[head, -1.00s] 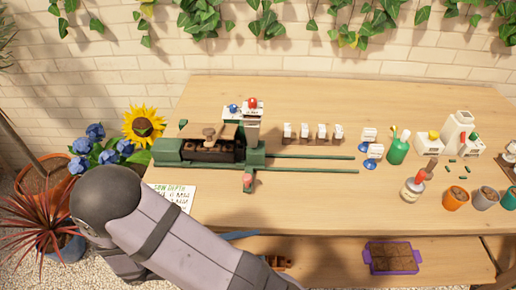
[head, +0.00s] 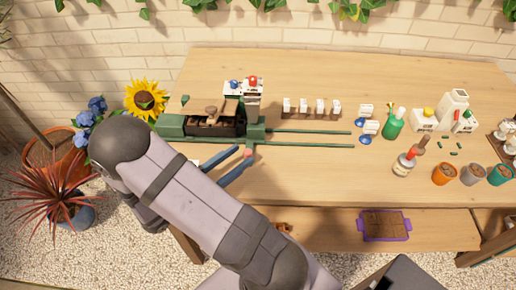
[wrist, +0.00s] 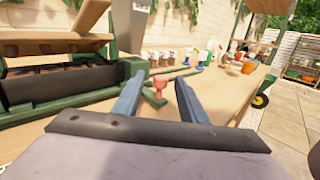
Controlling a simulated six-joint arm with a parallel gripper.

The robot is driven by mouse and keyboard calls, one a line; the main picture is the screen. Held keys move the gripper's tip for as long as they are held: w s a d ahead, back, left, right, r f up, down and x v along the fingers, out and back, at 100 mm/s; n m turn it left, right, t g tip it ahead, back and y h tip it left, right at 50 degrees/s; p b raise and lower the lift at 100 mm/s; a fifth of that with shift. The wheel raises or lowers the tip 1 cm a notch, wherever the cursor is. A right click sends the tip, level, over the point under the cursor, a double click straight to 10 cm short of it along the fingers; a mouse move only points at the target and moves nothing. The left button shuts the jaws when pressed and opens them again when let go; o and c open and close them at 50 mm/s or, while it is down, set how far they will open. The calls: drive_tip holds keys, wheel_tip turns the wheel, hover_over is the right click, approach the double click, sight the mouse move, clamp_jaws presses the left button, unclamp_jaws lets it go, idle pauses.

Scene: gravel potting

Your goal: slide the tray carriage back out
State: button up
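The tray carriage (head: 256,131) is at the press end of two green rails (head: 310,132). A dark soil tray (head: 213,128) sits under the wooden press top, left of the carriage's end plate. A red-pink knob (head: 248,153) stands on a green arm at the carriage's front. My gripper (head: 243,155) is open, with its blue fingertips close to the knob. In the wrist view the knob (wrist: 159,82) shows between and just beyond the two fingers. I cannot tell whether either finger touches it. My arm hides part of the table's front left.
The rails run clear to the right. Blue scoops (head: 367,127), a green bottle (head: 393,124) and a brush jar (head: 404,163) stand past their end. A row of white-tagged blocks (head: 311,109) is behind them. A purple tray (head: 383,225) lies on the lower shelf.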

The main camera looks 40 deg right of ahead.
drive_tip(key=shift+d+f, duration=0.35)
drive_tip(key=shift+d+p, duration=0.65)
drive_tip(key=shift+d, duration=3)
drive_tip(key=shift+c, duration=0.7)
drive_tip(key=shift+s, duration=0.1)
clamp_jaws()
